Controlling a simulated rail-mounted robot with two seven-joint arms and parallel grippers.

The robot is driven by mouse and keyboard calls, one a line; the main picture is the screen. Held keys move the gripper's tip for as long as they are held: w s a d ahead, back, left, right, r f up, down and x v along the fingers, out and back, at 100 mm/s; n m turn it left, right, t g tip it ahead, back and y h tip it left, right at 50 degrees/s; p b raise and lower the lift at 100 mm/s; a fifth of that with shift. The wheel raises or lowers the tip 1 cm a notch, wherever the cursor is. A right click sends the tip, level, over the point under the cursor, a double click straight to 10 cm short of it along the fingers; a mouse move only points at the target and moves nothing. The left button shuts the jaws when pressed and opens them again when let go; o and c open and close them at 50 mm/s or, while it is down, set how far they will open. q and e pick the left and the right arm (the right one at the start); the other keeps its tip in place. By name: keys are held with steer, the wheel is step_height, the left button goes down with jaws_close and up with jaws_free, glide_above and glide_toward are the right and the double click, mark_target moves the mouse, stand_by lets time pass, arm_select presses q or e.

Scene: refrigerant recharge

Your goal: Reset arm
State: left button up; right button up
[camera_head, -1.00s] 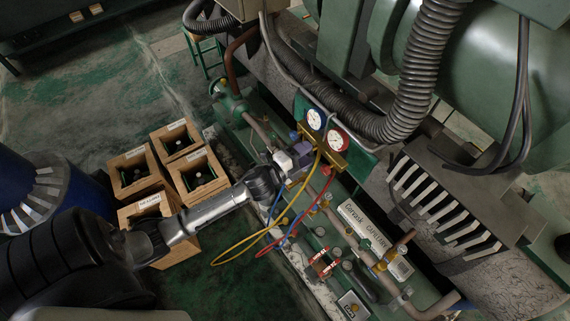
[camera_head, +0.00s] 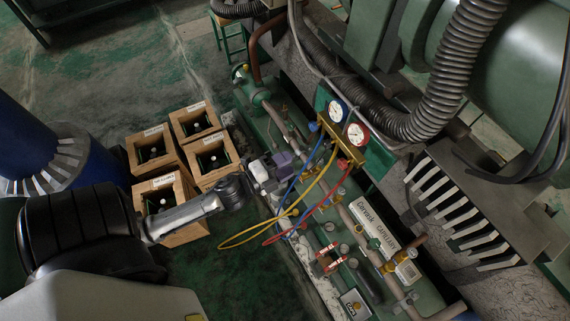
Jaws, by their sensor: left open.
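My left arm comes in from the lower left, with its forearm above the crates and floor. My left gripper (camera_head: 282,162) is open, over the near edge of the green pipe unit and to the left of the gauge manifold. No held thing shows in it. The brass gauge manifold carries a blue gauge (camera_head: 337,111) and a red gauge (camera_head: 357,134). Blue, yellow and red hoses (camera_head: 235,244) hang from it and loop over the floor edge. My right gripper is not in view.
Several wooden crates (camera_head: 154,149) holding cylinders stand at left, near my forearm. A large green machine (camera_head: 495,75) with a thick grey corrugated hose (camera_head: 462,70) fills the upper right. A white lettered plate (camera_head: 377,228) lies on the pipe unit. Open floor lies at upper left.

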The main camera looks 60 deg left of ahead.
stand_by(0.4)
arm_select(q)
steer(key=s+a+f+n+g+y, duration=0.6)
steer(key=n+g, duration=0.3)
steer(key=n, duration=0.3)
steer(key=s+d+f+n+g+h, duration=0.1)
steer(key=s+d+g+h, duration=0.3)
steer(key=d, duration=0.5)
steer(key=s+d+n+g+h, duration=0.1)
steer(key=s+d+n, duration=0.1)
steer(key=s+d, duration=0.55)
step_height(320, 180, up, 22)
steer(key=w+p, duration=0.1)
steer(key=p, duration=2.1)
steer(key=shift+w+d+m, duration=0.3)
steer(key=shift+w+d, duration=0.05)
steer(key=shift+d, duration=0.05)
